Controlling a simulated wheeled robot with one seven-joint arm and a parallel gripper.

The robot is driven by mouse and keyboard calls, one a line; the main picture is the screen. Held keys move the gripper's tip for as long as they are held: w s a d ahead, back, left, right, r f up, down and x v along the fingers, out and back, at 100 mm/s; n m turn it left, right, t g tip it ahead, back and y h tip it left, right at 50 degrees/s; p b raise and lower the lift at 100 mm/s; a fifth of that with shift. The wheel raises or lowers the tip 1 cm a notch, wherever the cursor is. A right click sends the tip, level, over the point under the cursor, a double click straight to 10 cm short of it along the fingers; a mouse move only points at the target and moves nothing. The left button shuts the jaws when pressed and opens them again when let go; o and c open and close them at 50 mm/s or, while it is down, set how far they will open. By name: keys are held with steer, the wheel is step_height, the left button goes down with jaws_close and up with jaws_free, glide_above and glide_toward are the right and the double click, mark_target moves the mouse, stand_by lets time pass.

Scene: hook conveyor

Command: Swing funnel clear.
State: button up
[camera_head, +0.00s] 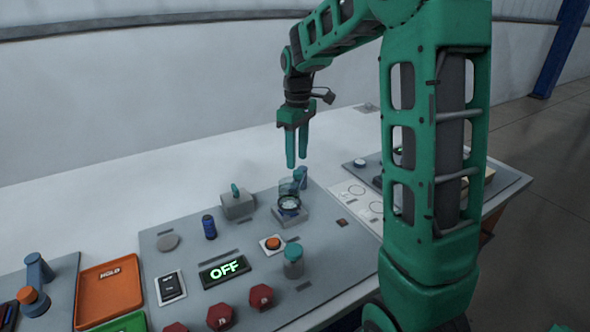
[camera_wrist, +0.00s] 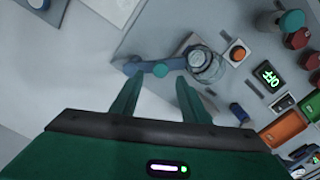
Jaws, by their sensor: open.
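A clear, dark-rimmed funnel (camera_head: 289,190) sits over a grey block with a pale round top (camera_head: 289,212). A blue arm or post (camera_head: 300,178) stands right beside it. In the wrist view the funnel (camera_wrist: 205,65) is at the end of a blue swing arm (camera_wrist: 172,64) that carries a teal knob (camera_wrist: 160,70). My gripper (camera_head: 296,165) points down above the funnel and its blue post, apart from both. In the wrist view my gripper's fingers (camera_wrist: 155,95) are spread and empty, with the blue arm and knob beyond the tips.
A grey panel (camera_head: 190,262) holds an OFF display (camera_head: 224,271), an orange button (camera_head: 273,243), a teal-topped cylinder (camera_head: 293,262), a blue cylinder (camera_head: 209,227) and a grey box with a teal handle (camera_head: 237,204). Red knobs (camera_head: 219,316) and an orange tray (camera_head: 108,290) lie nearer.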

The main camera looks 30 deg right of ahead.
mark_target(297, 171)
steer(key=shift+f, duration=2.55)
jaws_close()
